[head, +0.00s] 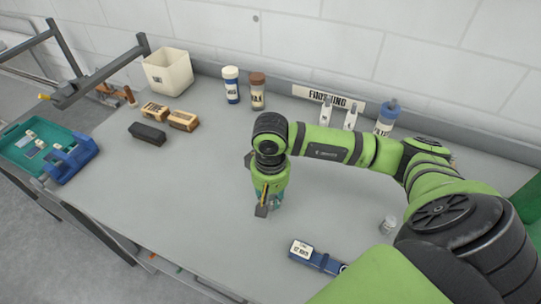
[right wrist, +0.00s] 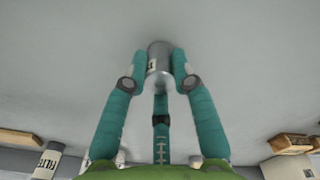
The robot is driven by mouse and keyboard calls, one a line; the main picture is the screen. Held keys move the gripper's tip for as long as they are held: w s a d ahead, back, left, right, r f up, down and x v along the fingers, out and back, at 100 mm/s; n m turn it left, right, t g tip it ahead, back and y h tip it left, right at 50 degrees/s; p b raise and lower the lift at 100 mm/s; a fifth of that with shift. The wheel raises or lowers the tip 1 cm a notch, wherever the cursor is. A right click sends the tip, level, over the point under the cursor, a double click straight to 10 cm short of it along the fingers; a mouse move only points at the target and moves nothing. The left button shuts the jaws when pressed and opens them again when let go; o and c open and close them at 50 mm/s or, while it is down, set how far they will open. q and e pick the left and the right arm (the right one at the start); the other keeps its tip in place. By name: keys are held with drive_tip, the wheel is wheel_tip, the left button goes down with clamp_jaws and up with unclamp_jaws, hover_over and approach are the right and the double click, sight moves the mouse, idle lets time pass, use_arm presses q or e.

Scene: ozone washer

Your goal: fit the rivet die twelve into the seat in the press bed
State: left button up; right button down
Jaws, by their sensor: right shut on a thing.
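My right gripper (head: 267,203) is low over the middle of the grey bench in the head view, pointing down. In the right wrist view its teal fingers (right wrist: 160,62) are shut on a small grey metal cylinder (right wrist: 158,47) with a pale label, which looks like the rivet die. Its number cannot be read. A blue block with a white label (head: 318,257) lies near the front edge. I cannot make out the press bed's seat. My left gripper is not in view.
A small clear or silvery cylinder (head: 388,225) stands at the right. Wooden blocks (head: 183,121), a black block (head: 147,133), a white bin (head: 168,72) and two jars (head: 257,91) stand at the left and back. A blue-capped bottle (head: 386,118) stands behind my arm. The bench's left-centre is clear.

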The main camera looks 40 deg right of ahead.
drive_tip(key=c, duration=1)
unclamp_jaws()
drive_tip(key=shift+f, duration=0.1)
